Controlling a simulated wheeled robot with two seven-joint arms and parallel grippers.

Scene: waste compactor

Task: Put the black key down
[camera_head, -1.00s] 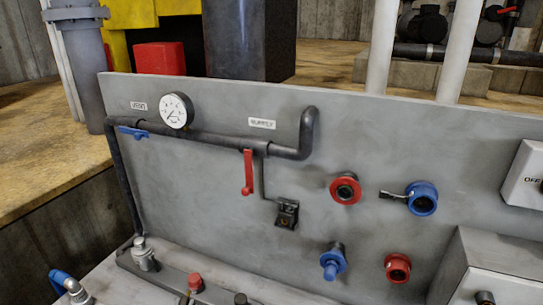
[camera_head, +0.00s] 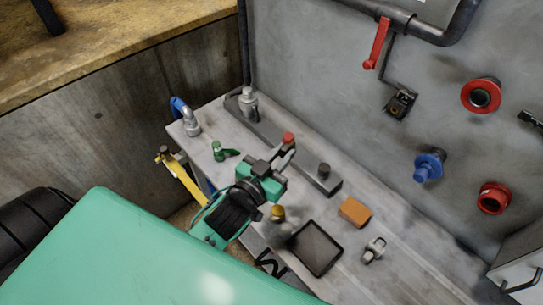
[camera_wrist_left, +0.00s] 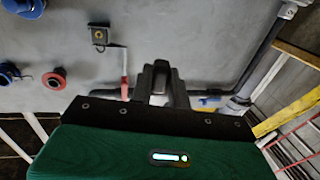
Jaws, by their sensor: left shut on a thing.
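My left gripper (camera_head: 277,160) is above the grey bench, its jaws shut, near the red-topped fitting. In the left wrist view its dark fingers (camera_wrist_left: 161,82) are close together in front of the grey panel. The black key between them is too dark and small to make out. The small black key switch (camera_head: 400,104) is on the panel, well to the right of the gripper; it also shows in the left wrist view (camera_wrist_left: 99,35). My right gripper is not in view.
The bench (camera_head: 340,280) carries a dark tray (camera_head: 315,249), an orange block (camera_head: 355,211), a silver padlock-like piece (camera_head: 374,250) and a bar with a red knob (camera_head: 288,138) and a black knob (camera_head: 324,170). A red lever (camera_head: 377,43) and red and blue couplings (camera_head: 429,165) stick out of the panel.

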